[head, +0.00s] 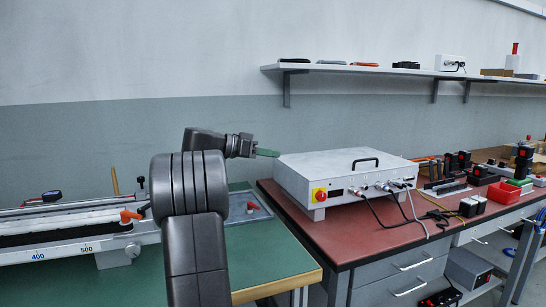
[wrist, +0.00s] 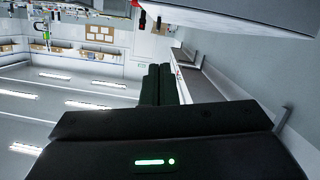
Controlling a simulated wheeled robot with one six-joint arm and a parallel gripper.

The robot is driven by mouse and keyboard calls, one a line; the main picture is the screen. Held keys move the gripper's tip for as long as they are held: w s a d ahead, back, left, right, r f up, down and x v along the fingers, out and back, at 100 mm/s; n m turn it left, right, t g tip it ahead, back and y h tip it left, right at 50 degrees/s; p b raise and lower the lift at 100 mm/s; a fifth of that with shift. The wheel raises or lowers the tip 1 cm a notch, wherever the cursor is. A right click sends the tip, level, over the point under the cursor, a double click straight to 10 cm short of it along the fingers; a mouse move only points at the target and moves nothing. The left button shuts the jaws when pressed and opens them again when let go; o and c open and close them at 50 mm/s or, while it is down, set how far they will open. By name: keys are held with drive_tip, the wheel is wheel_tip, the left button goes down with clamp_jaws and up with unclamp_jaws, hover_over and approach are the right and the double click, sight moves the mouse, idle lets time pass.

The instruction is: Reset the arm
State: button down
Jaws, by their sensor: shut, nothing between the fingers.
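My arm rises at the lower middle of the head view and bends over to the right. My gripper (head: 267,152) points right, with its greenish fingers close to the upper left of the grey control box. It also shows in the wrist view (wrist: 158,72), where its two dark fingers lie together. It is shut and holds nothing. The fingers are in the air, and the gap to the box cannot be judged exactly.
The grey control box (head: 345,177) with a red emergency stop stands on the red-topped bench (head: 368,240). A wall shelf (head: 390,70) runs above. A green table (head: 262,262) with a linear rail (head: 75,232) is at left.

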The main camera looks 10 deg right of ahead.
idle(0.4)
drive_tip(key=w+d+f+b, duration=0.1)
drive_tip(key=d+f+b, duration=0.2)
drive_tip(key=d+f, duration=0.3)
drive_tip(key=shift+r+b+x, duration=0.35)
drive_tip(key=shift+r+x, duration=0.05)
drive_tip(key=shift+x, duration=1.3)
drive_tip(key=shift+w+f, duration=0.1)
drive_tip(key=shift+f, duration=0.05)
